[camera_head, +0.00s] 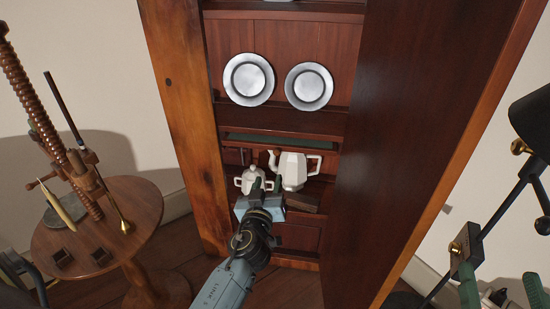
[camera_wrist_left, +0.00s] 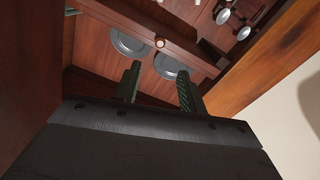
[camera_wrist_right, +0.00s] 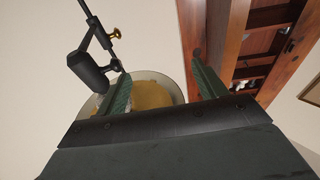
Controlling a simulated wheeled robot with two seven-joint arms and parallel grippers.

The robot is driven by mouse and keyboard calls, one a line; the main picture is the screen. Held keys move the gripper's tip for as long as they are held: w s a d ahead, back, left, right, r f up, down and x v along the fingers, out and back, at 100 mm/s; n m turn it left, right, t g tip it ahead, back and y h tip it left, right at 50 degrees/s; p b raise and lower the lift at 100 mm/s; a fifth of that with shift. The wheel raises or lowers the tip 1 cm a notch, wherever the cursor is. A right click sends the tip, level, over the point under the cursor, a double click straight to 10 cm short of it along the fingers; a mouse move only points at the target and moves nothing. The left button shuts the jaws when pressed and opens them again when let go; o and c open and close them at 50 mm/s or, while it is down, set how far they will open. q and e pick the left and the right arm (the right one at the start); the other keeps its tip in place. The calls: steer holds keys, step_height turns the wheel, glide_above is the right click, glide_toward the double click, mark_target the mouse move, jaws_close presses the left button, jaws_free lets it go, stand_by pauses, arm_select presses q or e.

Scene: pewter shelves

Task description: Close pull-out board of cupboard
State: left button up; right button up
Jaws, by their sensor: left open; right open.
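The tall wooden cupboard (camera_head: 180,95) stands in the middle of the head view. A board with a green top (camera_head: 280,142) lies across it below the two plates; how far it sticks out is hard to tell. My left gripper (camera_head: 263,186) is open, in front of the teapots and below this board. In the left wrist view its fingers (camera_wrist_left: 158,84) are apart and empty, pointing at a wooden rail with a round knob (camera_wrist_left: 160,43). My right gripper (camera_head: 502,290) is open and empty at the lower right, away from the cupboard; its spread fingers show in the right wrist view (camera_wrist_right: 160,78).
Two pewter plates (camera_head: 248,79) stand on the shelf. A white teapot (camera_head: 292,170) and a smaller pot (camera_head: 248,180) stand close behind my left gripper. A round table (camera_head: 130,205) with a wooden screw press is at left. A black lamp (camera_head: 535,118) is at right.

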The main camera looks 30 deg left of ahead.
mark_target(276, 154)
arm_select(q)
steer(key=b+x, duration=0.1)
steer(key=x, duration=0.8)
steer(key=shift+w+a+f, duration=0.1)
steer(key=shift+w+a, duration=0.05)
steer(key=shift+w, duration=0.2)
steer(key=shift+x, duration=0.8)
arm_select(e)
steer(key=shift+s+a+r+t+y, duration=0.1)
steer(key=shift+s+r+t+y, duration=0.15)
steer(key=shift+r+t, duration=0.35)
steer(key=shift+s+a+r+t+y, duration=0.15)
steer(key=shift+r+t, duration=0.25)
steer(key=shift+r, duration=0.4)
steer(key=shift+s+d+r+t+y, duration=0.1)
steer(key=shift+s+r+t+y, duration=0.15)
steer(key=shift+r+t, duration=0.35)
steer(key=shift+r, duration=0.1)
arm_select(q)
jaws_close()
